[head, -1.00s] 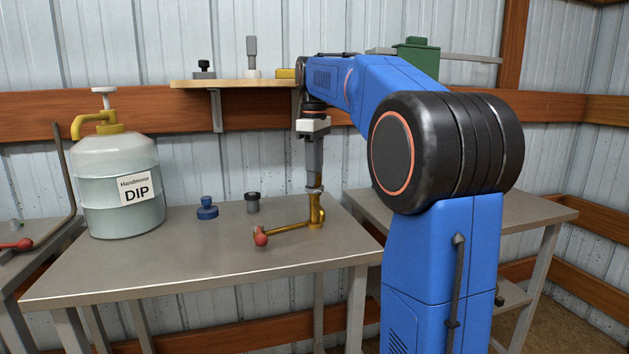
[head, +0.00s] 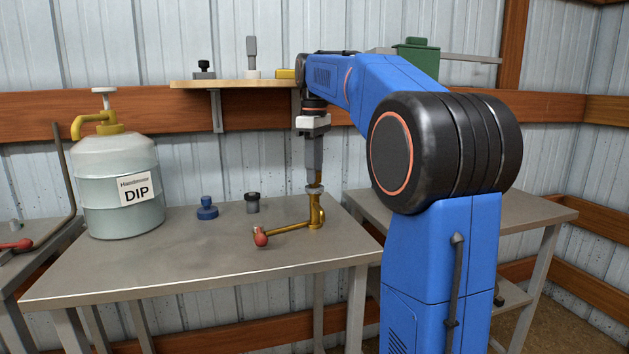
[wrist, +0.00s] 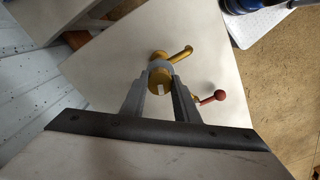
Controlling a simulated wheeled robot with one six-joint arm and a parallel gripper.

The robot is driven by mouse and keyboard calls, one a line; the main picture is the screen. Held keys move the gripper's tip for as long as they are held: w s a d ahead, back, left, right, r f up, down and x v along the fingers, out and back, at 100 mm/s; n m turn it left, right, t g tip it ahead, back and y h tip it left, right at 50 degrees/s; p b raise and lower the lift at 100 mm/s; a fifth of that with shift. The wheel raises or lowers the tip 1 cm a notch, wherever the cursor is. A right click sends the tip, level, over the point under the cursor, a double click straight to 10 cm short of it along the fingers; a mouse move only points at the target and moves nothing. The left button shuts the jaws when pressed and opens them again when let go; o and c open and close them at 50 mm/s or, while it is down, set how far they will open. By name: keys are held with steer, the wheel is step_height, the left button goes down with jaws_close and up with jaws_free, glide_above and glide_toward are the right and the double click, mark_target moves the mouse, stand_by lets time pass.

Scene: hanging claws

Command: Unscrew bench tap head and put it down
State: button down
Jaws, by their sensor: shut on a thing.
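The bench tap (head: 315,215) is brass and stands upright near the right end of the grey workbench. Its lever reaches left and ends in a red knob (head: 260,239). My gripper (head: 314,181) points straight down over the tap. Its two grey fingers are shut on the round brass tap head (wrist: 160,83), which has a pale mark on top. A grey collar (head: 315,190) sits just below the fingertips. The brass spout (wrist: 181,53) and the red knob also show in the wrist view. I cannot tell whether the head is still threaded in the body.
The workbench (head: 180,268) has free room in front and left of the tap. A blue knob piece (head: 207,209) and a dark-topped grey piece (head: 253,204) stand behind. A DIP jug (head: 115,185) stands at the left. A shelf (head: 232,83) with small parts hangs behind.

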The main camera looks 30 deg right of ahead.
steer(key=shift+r, duration=0.15)
steer(key=shift+r, duration=0.5)
steer(key=shift+r, duration=0.15)
steer(key=shift+r, duration=1.95)
steer(key=m, duration=0.4)
steer(key=shift+m, duration=0.3)
steer(key=m, duration=1.5)
